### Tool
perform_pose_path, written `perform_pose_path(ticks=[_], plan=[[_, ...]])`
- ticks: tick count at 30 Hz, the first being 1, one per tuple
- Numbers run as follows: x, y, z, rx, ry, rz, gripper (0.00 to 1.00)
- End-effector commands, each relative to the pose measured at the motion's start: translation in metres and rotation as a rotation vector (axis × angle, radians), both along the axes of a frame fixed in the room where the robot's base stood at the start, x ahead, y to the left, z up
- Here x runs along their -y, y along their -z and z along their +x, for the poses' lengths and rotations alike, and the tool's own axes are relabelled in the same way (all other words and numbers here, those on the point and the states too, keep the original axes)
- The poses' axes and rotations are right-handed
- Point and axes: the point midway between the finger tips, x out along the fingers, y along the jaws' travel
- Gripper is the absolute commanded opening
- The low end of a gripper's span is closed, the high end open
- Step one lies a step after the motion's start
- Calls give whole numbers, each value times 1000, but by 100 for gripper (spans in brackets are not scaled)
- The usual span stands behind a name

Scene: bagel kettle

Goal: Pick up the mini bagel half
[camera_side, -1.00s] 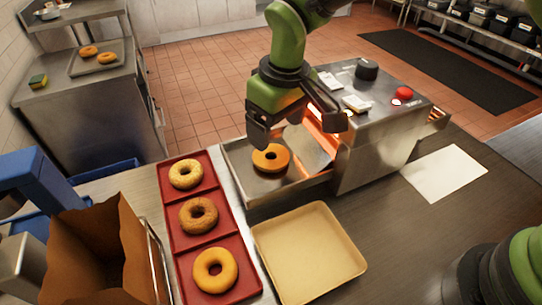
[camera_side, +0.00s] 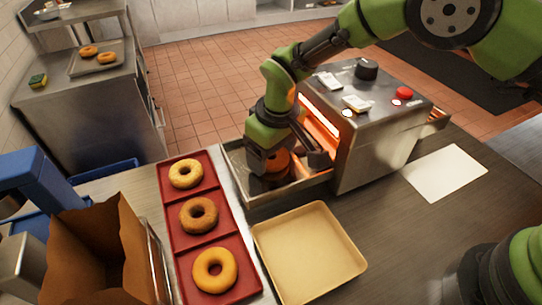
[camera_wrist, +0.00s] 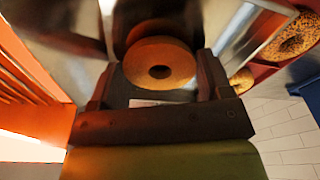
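The mini bagel half (camera_side: 277,163) is a round orange-brown ring with a hole. It lies in the metal tray (camera_side: 252,199) at the toaster's front and is partly hidden by my gripper. In the wrist view the bagel half (camera_wrist: 140,66) lies between my two fingers, cut face toward the camera. My gripper (camera_side: 287,168) is low over the tray, pointing down, with one finger on each side of the bagel half. The fingers (camera_wrist: 155,80) are apart; a small gap shows on the left, and I cannot tell whether the right one touches.
The toaster (camera_side: 375,140) with glowing slots stands close right of my gripper. A red tray (camera_side: 207,240) with three bagels is to the left. An empty beige tray (camera_side: 308,255) lies in front. A brown paper bag (camera_side: 95,250) stands at front left.

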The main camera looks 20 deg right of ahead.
Motion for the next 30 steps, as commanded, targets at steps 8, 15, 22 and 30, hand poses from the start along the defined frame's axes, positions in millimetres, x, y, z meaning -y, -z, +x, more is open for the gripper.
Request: perform_pose_path(ticks=[8, 15, 22, 30], plan=[[0, 0, 0, 0, 0, 0, 46], [0, -25, 1, 5, -1, 2, 46], [-1, -73, 1, 4, 0, 3, 46], [0, -100, 0, 0, -1, 0, 46]])
